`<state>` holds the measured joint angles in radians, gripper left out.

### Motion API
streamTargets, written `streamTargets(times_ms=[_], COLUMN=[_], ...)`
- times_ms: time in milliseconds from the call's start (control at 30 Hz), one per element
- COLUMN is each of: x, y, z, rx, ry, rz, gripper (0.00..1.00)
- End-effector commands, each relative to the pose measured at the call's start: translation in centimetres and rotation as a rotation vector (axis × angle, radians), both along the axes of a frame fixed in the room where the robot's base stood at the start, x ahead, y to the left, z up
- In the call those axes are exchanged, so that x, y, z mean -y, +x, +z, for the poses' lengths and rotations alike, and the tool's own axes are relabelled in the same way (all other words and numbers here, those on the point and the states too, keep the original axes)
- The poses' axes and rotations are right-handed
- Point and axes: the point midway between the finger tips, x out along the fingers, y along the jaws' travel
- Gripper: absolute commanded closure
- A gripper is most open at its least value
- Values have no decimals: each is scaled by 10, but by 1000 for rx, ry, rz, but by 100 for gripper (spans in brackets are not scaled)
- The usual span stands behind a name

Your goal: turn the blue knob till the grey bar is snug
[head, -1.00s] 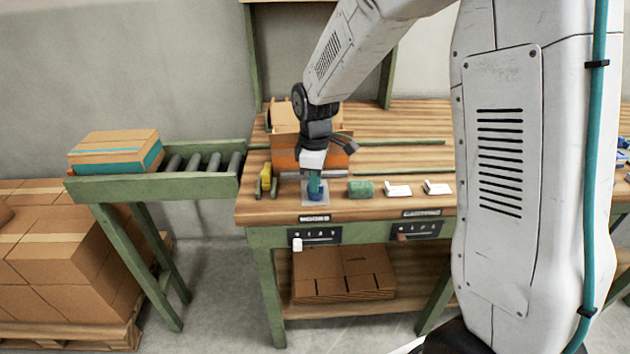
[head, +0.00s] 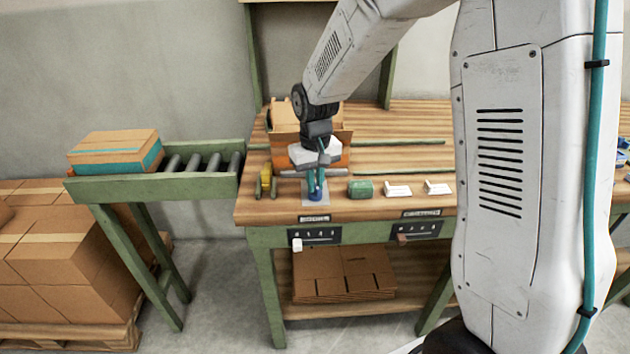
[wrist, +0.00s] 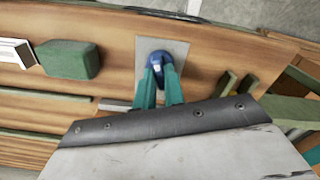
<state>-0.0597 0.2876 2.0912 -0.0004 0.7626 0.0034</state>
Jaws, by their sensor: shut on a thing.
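The blue knob (head: 319,195) sits on a small grey plate (head: 306,201) near the workbench's front edge, left of centre. My gripper (head: 317,184) points down with its teal fingers shut on the knob. The wrist view shows the fingers on either side of the dark blue knob (wrist: 158,59), hiding part of it. A thin grey bar (head: 288,174) lies crosswise just behind the plate, its middle hidden by my gripper. A short piece of it shows in the wrist view (wrist: 112,105). I cannot tell how tightly it is seated.
A green block (head: 360,188) and two white pieces (head: 397,190) lie right of the knob. An open carton (head: 283,117) stands behind. A roller conveyor (head: 190,168) adjoins the bench's left side. The bench's back right is mostly clear.

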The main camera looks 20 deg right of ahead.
Motion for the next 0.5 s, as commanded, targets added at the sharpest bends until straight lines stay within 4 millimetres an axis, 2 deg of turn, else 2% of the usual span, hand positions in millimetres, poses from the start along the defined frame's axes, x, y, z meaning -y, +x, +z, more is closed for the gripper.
streamTargets(times_ms=[200, 500], x=[0, -1], y=[0, 0], z=[0, 0], rx=[-1, -1], ry=[1, 1], rz=[-174, -330], gripper=[100, 100])
